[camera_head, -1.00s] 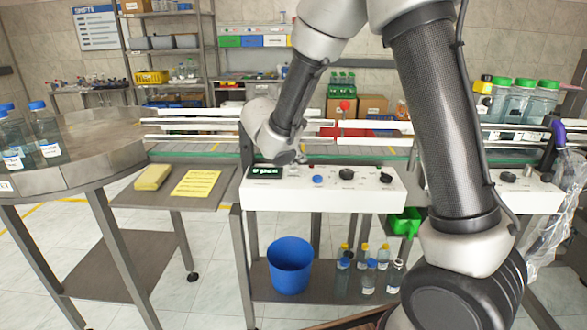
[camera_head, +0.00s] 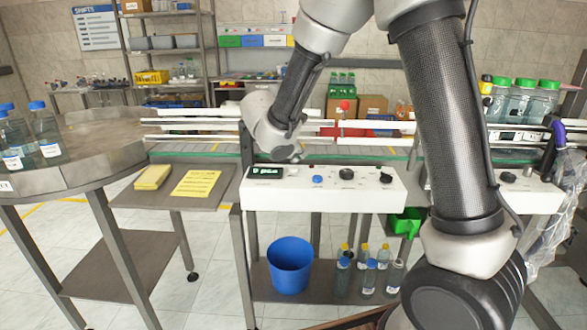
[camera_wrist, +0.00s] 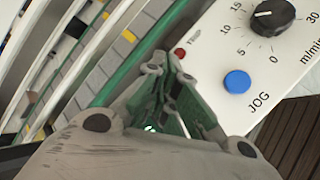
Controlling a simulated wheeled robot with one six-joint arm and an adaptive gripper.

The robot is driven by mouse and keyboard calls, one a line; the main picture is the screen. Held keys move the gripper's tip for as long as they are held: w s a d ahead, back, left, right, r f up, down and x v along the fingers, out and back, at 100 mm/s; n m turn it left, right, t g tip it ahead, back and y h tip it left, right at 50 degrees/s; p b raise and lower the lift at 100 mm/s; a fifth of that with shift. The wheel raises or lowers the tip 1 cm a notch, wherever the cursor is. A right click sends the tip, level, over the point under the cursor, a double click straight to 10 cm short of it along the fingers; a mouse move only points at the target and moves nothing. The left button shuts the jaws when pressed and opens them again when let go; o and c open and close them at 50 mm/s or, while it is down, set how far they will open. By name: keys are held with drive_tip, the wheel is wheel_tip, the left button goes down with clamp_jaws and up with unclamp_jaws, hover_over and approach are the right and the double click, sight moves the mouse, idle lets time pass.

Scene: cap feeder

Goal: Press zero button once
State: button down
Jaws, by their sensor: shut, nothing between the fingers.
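The white control panel (camera_head: 330,190) carries a dark display with green digits (camera_head: 265,172) at its left end, too small to read surely. A blue button (camera_head: 317,179) sits right of it; the wrist view shows this blue button (camera_wrist: 237,82) marked JOG. A small red round part (camera_wrist: 180,53) with a blurred label lies just beyond my fingertips. My gripper (camera_wrist: 166,66) is shut and empty, over the panel's left part. In the head view my arm's end hides most of it. I cannot make out a button marked zero; green glowing marks (camera_wrist: 151,128) show between my fingers.
A black speed knob (camera_wrist: 272,15) stands beside the blue button. The conveyor rails (camera_head: 190,138) run behind the panel. A yellow sheet (camera_head: 196,183) lies on the side shelf at left. A blue bucket (camera_head: 290,265) and several bottles stand below.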

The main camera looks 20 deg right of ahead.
sight(297, 168)
drive_tip(key=shift+r, duration=2.5)
drive_tip(key=s+d+f+m+g, duration=0.1)
drive_tip(key=s, duration=0.1)
drive_tip(key=s+d+m+g, duration=0.1)
drive_tip(key=s, duration=0.1)
drive_tip(key=s+d+f+m, duration=0.1)
drive_tip(key=s+d+m, duration=0.1)
drive_tip(key=shift+s+f+g, duration=0.2)
drive_tip(key=shift+f+g, duration=0.1)
drive_tip(key=shift+g, duration=0.1)
drive_tip(key=s+d+r+m+y, duration=0.2)
drive_tip(key=s+m, duration=0.3)
drive_tip(key=s, duration=0.4)
drive_tip(key=s+d+r+m+y, duration=0.2)
drive_tip(key=s+d+r+m, duration=0.2)
drive_tip(key=s, duration=0.5)
drive_tip(key=s+d+r+m+y, duration=0.2)
drive_tip(key=s+d+m, duration=0.2)
drive_tip(key=s, duration=0.5)
drive_tip(key=shift+r+m, duration=0.4)
drive_tip(key=shift+m, duration=0.4)
